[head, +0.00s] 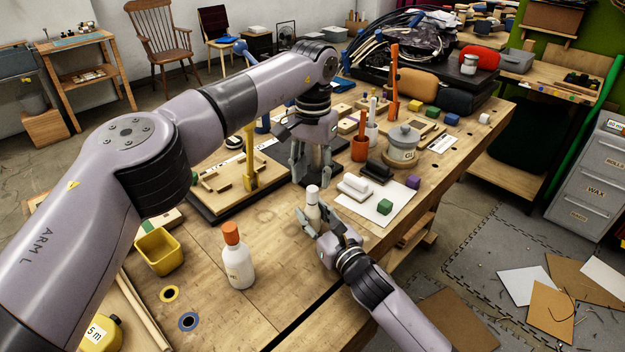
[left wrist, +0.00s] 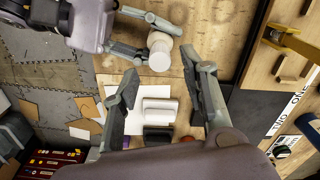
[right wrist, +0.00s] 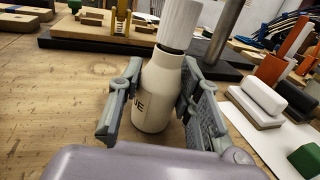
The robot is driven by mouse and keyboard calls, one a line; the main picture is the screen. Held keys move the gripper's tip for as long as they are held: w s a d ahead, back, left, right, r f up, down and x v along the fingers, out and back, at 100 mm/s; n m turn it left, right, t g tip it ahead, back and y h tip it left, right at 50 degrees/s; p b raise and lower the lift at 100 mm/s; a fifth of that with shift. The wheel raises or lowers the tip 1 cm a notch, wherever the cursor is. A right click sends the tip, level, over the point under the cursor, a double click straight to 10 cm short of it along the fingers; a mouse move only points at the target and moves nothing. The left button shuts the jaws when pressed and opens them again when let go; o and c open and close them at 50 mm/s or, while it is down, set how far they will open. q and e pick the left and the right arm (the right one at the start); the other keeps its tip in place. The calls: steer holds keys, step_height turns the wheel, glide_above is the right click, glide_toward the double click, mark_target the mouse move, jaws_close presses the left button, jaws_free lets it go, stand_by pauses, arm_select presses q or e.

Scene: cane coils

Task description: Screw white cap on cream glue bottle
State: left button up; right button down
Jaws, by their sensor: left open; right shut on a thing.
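The cream glue bottle (head: 312,215) stands near the table's front edge, with the white cap (head: 312,191) on its neck. My right gripper (head: 318,222) is shut around the bottle's body, which shows close up in the right wrist view (right wrist: 152,95). There the cap (right wrist: 180,25) sits on top; how tightly it sits I cannot tell. My left gripper (head: 312,175) points down, open and empty, just behind and above the cap in the head view. In the left wrist view the cap (left wrist: 160,58) shows beyond and between the open fingertips, apart from them.
A white bottle with an orange cap (head: 236,258) stands to the left, near a yellow bin (head: 159,250). A wooden board with a yellow post (head: 250,165) is at the left.

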arm_select(q)
steer(key=n, duration=0.5)
steer(key=shift+r, duration=0.2)
steer(key=n, duration=0.6)
steer(key=shift+r, duration=0.25)
steer(key=n, duration=0.4)
steer(key=shift+r, duration=0.15)
steer(key=n, duration=0.6)
steer(key=shift+r, duration=0.25)
steer(key=n, duration=0.4)
steer(key=shift+r, duration=0.15)
steer(key=n, duration=0.6)
steer(key=shift+r, duration=0.2)
steer(key=n, duration=0.6)
steer(key=shift+r, duration=0.2)
steer(key=n, duration=0.4)
steer(key=shift+r+n, duration=0.15)
steer(key=shift+n, duration=0.15)
